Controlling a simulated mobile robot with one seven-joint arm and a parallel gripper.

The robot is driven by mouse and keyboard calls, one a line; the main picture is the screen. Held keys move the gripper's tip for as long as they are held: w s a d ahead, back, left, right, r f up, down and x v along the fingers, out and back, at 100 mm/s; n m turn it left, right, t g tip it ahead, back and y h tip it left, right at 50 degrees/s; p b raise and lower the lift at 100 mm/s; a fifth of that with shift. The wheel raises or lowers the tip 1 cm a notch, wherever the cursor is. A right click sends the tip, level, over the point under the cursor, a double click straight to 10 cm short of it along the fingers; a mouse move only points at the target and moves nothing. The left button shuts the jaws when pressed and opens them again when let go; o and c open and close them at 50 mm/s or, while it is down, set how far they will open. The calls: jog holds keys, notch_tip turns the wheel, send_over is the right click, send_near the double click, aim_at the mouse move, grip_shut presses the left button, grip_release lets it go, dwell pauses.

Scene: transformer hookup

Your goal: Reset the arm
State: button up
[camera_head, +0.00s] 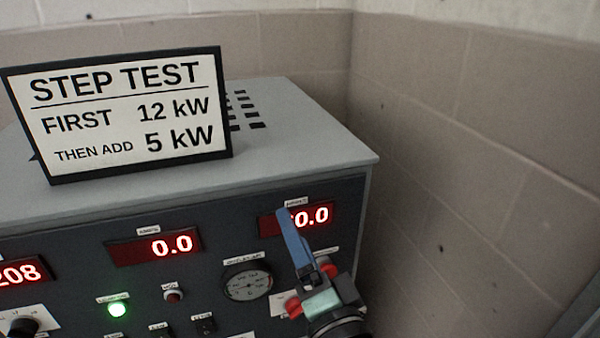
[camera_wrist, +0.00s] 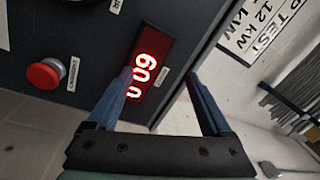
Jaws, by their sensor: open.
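My gripper (camera_head: 284,212) is in front of the right part of a dark control panel in the head view. One blue finger overlaps the right red display (camera_head: 316,216) and hides its first digit. In the wrist view both blue fingers of my gripper (camera_wrist: 158,78) are spread apart with nothing held between them. The display (camera_wrist: 145,72) shows close by there, partly behind the left finger, and seems to read 60.0. Whether a fingertip touches the panel cannot be told.
A STEP TEST sign (camera_head: 125,115) stands on the grey cabinet top (camera_head: 290,130). The panel has a middle display (camera_head: 155,247) reading 0.0, a lit green lamp (camera_head: 117,310) and a round gauge (camera_head: 247,281). A red button (camera_wrist: 45,74) shows in the wrist view. A block wall (camera_head: 470,150) is at right.

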notch_tip(320, 180, up, 21)
jog(key=s+a+n+t+h+p, duration=0.1)
jog(key=s+n+t+h, duration=0.1)
jog(key=n+t, duration=0.35)
jog(key=s+r+n+t+h, duration=0.2)
jog(key=s+r, duration=0.3)
jog(key=r, duration=0.3)
jog(key=s+d+r+n+t+h+p, duration=0.1)
jog(key=s+r+n+h, duration=0.1)
jog(key=s+r, duration=0.3)
notch_tip(320, 180, up, 3)
jog(key=shift+r+t+h, duration=0.1)
jog(key=shift+t+h, duration=0.2)
jog(key=shift+t, duration=0.05)
jog(key=shift+d, duration=0.1)
